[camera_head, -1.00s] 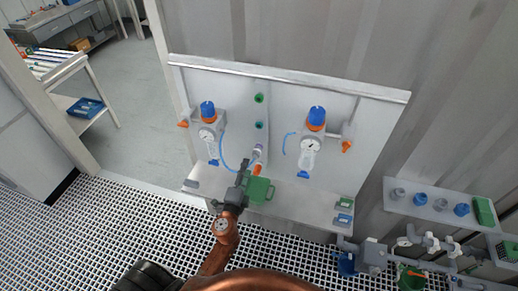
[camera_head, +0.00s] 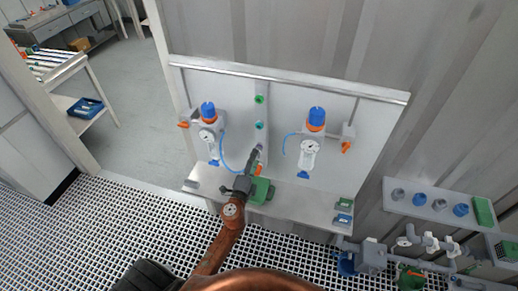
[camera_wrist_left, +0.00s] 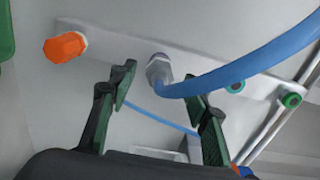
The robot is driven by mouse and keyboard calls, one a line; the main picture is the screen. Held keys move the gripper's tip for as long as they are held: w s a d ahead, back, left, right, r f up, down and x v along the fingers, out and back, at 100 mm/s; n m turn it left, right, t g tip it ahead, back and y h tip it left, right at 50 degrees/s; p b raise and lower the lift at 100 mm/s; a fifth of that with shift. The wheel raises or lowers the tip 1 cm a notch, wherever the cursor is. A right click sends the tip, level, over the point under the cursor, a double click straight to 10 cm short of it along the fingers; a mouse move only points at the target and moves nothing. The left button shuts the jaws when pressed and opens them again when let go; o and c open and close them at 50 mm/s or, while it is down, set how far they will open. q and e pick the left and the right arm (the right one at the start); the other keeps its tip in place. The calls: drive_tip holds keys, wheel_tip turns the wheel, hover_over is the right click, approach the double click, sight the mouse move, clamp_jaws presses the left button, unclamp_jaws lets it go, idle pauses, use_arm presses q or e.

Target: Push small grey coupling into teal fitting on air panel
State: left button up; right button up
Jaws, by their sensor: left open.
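The small grey coupling (camera_wrist_left: 159,68) carries a blue hose (camera_wrist_left: 240,68) and sits against the panel strip, between the orange fitting (camera_wrist_left: 65,46) and the teal fitting (camera_wrist_left: 236,87). Whether it is seated in a port I cannot tell. In the head view the coupling (camera_head: 258,147) is just below the teal fitting (camera_head: 259,125) on the air panel (camera_head: 285,110). My left gripper (camera_wrist_left: 158,86) is open, with its green-padded fingers on either side of the coupling, apart from it. In the head view the left gripper (camera_head: 254,160) reaches up to the coupling from below. My right gripper is out of view.
A green fitting (camera_head: 259,98) is above the teal one. Regulators with blue knobs flank the strip, left (camera_head: 208,130) and right (camera_head: 314,135). A green container (camera_head: 262,190) stands on the panel's shelf (camera_head: 300,206) behind my gripper. The space before the upper strip is clear.

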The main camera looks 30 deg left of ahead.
use_arm(q)
drive_tip(key=x, duration=0.2)
drive_tip(key=shift+w+a, duration=0.1)
drive_tip(key=shift+w, duration=0.25)
drive_tip(key=shift+w+a, duration=0.1)
drive_tip(key=shift+w, duration=0.2)
idle(0.9)
drive_tip(key=c, duration=0.9)
clamp_jaws()
drive_tip(key=shift+s+f, duration=0.1)
drive_tip(key=shift+s, duration=0.05)
